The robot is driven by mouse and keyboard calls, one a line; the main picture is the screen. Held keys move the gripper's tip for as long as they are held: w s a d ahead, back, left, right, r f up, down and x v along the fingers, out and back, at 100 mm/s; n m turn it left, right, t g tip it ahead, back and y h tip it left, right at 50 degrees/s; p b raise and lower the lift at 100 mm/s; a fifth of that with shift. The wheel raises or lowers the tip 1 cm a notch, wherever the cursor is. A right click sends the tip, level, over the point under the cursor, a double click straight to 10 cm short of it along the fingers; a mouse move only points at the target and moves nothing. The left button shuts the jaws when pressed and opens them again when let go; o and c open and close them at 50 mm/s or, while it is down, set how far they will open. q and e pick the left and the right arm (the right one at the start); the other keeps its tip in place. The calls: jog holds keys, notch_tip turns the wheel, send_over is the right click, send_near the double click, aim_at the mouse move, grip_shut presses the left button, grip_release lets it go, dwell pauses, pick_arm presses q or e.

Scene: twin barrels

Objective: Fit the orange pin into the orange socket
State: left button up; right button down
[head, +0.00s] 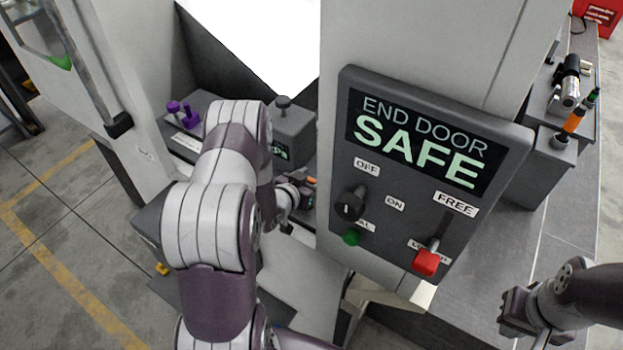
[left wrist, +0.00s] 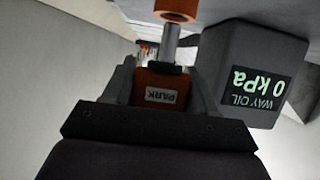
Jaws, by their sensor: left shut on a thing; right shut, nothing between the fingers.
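The orange pin (left wrist: 160,90), an orange block labelled PARK with a grey metal shaft, is held between the fingers of my left gripper (left wrist: 158,88) in the left wrist view. Its shaft points toward the orange socket (left wrist: 175,11), a ring at the top edge of that view. The shaft end meets the ring's edge in the picture; I cannot tell whether it is inside. In the head view my left gripper (head: 304,190) is partly hidden by my arm, with a bit of orange at it. My right gripper (head: 518,315) is shut and empty at lower right.
A grey gauge box reading WAY OIL 0 kPa (left wrist: 248,75) stands close beside the pin. A panel reading END DOOR SAFE (head: 425,175) is on the pillar right of my left arm. Purple pieces (head: 184,115) are at left. Tools (head: 570,90) stand on the right bench.

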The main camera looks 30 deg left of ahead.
pick_arm(q)
jog(key=shift+f+b, duration=1.55)
jog(key=shift+f, duration=0.2)
jog(key=o, duration=1.2)
jog(key=shift+c, duration=0.2)
jog(key=shift+s, duration=0.1)
jog(key=b+v, duration=0.2)
jog(key=v, duration=1)
jog(key=shift+s, duration=0.25)
jog(key=shift+a+r, duration=0.1)
